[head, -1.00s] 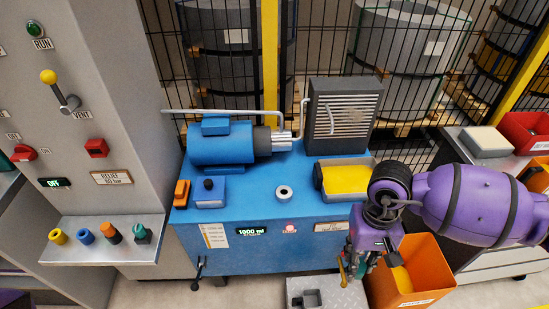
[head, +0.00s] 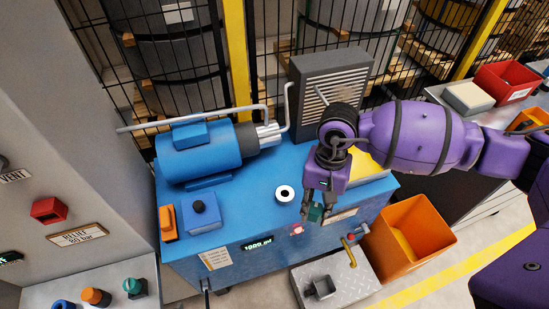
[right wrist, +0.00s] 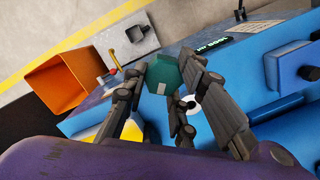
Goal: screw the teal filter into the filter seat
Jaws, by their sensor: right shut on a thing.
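The teal filter (head: 316,214) is held between the fingers of my right gripper (head: 317,210), above the front part of the blue power unit's top. The likely filter seat, a white ring with a dark hole (head: 285,194), lies on the blue top just left of the gripper. It shows partly behind the fingers in the right wrist view (right wrist: 193,104). The filter and ring look apart. My left gripper is out of view.
A blue motor (head: 197,151) and a grey louvred cooler (head: 333,85) stand on the blue unit (head: 240,222). An orange bin (head: 412,238) and a metal plate with a small grey block (head: 335,278) are on the floor in front. A black mesh fence is behind.

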